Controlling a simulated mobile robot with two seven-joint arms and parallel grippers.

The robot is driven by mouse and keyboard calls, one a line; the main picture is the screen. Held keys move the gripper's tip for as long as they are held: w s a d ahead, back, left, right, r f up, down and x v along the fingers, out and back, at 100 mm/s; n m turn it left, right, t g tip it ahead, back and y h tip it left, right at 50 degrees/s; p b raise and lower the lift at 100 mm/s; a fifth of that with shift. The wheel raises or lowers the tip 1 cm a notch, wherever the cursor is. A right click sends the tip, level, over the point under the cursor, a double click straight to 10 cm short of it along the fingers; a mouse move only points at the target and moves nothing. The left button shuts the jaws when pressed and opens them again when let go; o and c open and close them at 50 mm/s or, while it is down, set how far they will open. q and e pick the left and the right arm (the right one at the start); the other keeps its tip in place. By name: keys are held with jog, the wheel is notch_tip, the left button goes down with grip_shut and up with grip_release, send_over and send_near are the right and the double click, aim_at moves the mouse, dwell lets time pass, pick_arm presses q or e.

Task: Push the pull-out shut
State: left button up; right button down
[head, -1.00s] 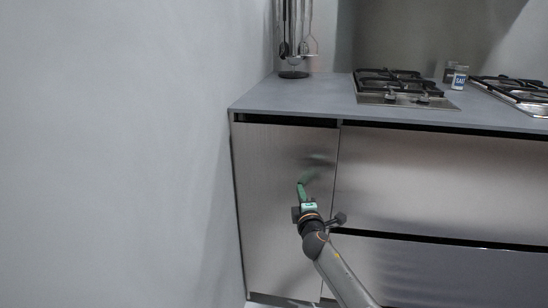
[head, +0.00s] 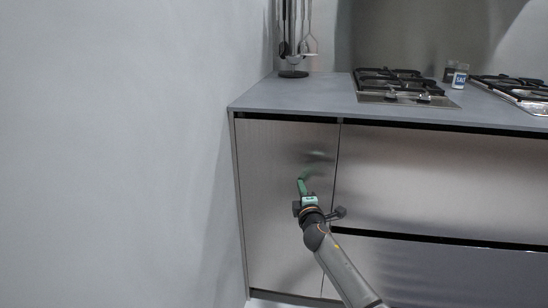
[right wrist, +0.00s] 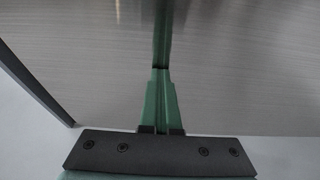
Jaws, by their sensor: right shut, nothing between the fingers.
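The pull-out (head: 270,190) is the narrow brushed-metal front at the left end of the counter. It looks nearly flush with the neighbouring front, with a thin dark gap along its top. My right gripper (head: 301,181) has its green fingers together and empty, pointing at the upper right part of this front. In the right wrist view the fingertips (right wrist: 160,69) meet their own reflection on the pull-out's metal face (right wrist: 240,80), so they appear to touch it. My left gripper is not in view.
A plain grey wall (head: 110,150) stands close on the left. Wide drawer fronts (head: 450,185) fill the right. On the countertop (head: 300,95) are a utensil stand (head: 293,73), gas hobs (head: 400,85) and a salt jar (head: 459,77).

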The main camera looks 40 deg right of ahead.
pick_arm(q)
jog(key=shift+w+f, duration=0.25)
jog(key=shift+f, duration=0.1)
pick_arm(e)
jog(key=shift+w+d+f, duration=0.15)
jog(key=shift+w+d, duration=0.05)
pick_arm(q)
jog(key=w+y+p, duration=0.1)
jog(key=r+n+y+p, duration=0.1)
jog(key=p, duration=0.1)
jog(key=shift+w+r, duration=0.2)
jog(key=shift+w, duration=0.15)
pick_arm(e)
jog(key=s+a, duration=0.8)
jog(key=a, duration=0.1)
jog(key=shift+s+a, duration=0.3)
jog(key=shift+a, duration=0.1)
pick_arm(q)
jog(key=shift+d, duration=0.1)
